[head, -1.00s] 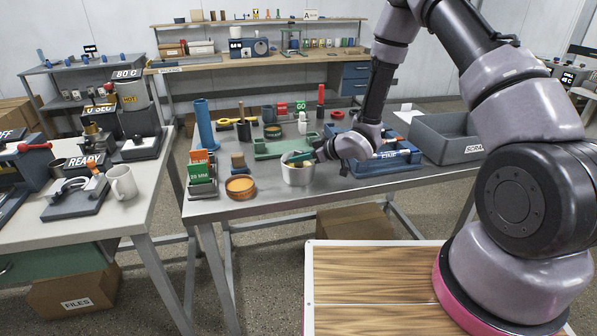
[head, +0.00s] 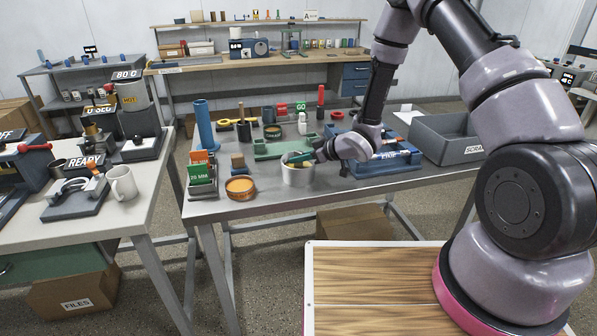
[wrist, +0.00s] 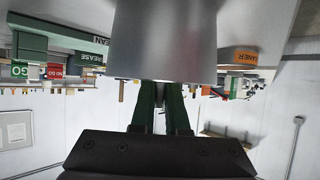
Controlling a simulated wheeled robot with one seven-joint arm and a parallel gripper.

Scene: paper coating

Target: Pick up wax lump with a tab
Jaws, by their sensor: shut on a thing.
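A pale metal pot (head: 298,175) stands near the front edge of the grey bench. My gripper (head: 297,158) reaches in from the right, with its green fingers at the pot's mouth. In the wrist view the fingers (wrist: 160,100) are close together and run behind the wall of the pot (wrist: 165,40). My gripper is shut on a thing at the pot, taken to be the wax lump. The lump and its tab cannot be made out clearly, as the pot and fingers hide them.
A round amber-topped dish (head: 240,188) and a card holder (head: 202,185) stand left of the pot. A green fixture (head: 280,149) lies behind it. A blue tray (head: 385,165) and a grey scrap bin (head: 440,142) are to the right. Bare bench lies in front.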

